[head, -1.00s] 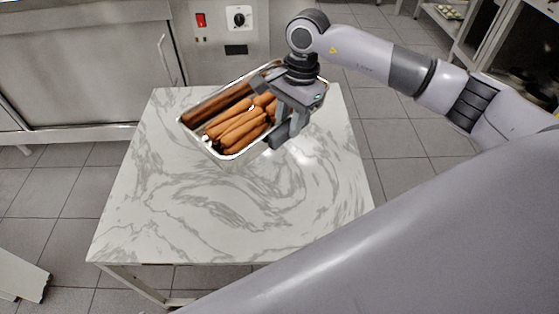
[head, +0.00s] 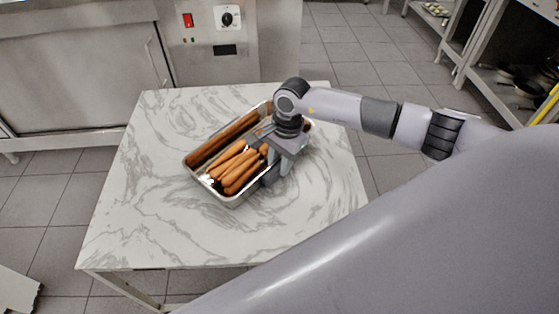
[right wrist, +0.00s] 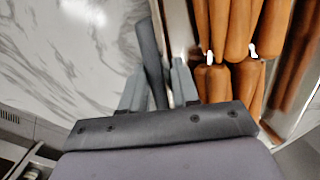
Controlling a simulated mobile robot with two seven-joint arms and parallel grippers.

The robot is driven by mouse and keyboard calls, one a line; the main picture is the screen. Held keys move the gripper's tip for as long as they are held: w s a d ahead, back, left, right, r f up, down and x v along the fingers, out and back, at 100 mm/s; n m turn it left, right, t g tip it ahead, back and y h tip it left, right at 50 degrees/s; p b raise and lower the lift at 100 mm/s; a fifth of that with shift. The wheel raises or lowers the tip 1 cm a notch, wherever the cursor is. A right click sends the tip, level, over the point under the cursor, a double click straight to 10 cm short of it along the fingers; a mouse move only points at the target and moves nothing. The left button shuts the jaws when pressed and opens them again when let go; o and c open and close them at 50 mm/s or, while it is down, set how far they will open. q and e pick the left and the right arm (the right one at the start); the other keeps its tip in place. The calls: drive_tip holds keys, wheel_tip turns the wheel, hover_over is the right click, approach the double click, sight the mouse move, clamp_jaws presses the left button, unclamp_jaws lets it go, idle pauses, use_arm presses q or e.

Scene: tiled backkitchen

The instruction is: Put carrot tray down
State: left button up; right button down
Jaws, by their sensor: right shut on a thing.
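The carrot tray (head: 237,203) is a shiny metal tray holding several orange carrots (head: 238,166). In the head view it is over the middle of the marble table, low and near its top; I cannot tell whether it touches. My right gripper (head: 272,168) is shut on the tray's right side wall and hides part of that side. In the right wrist view the gripper fingers (right wrist: 160,85) straddle the tray wall, with the carrots (right wrist: 230,50) to their right. My left gripper is not in view.
The marble table (head: 160,235) is bare around the tray, with free room in front and at the left. A metal kitchen unit (head: 215,50) with a red switch stands behind the table. Shelves (head: 490,70) with pans stand at the back right.

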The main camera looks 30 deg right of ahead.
drive_tip(key=shift+w+r, duration=0.1)
drive_tip(key=shift+r, duration=0.1)
drive_tip(key=shift+f, duration=0.15)
drive_tip(key=c, duration=1.2)
unclamp_jaws()
drive_tip(key=shift+f, duration=0.15)
drive_tip(key=o, duration=0.4)
drive_tip(key=shift+r, duration=0.55)
drive_tip(key=r, duration=0.3)
drive_tip(key=d+r, duration=0.1)
drive_tip(key=r, duration=0.3)
drive_tip(key=r+p, duration=0.1)
drive_tip(key=r, duration=0.3)
drive_tip(key=shift+s+d+r, duration=0.15)
drive_tip(key=shift+s+d, duration=0.1)
drive_tip(key=shift+d, duration=0.05)
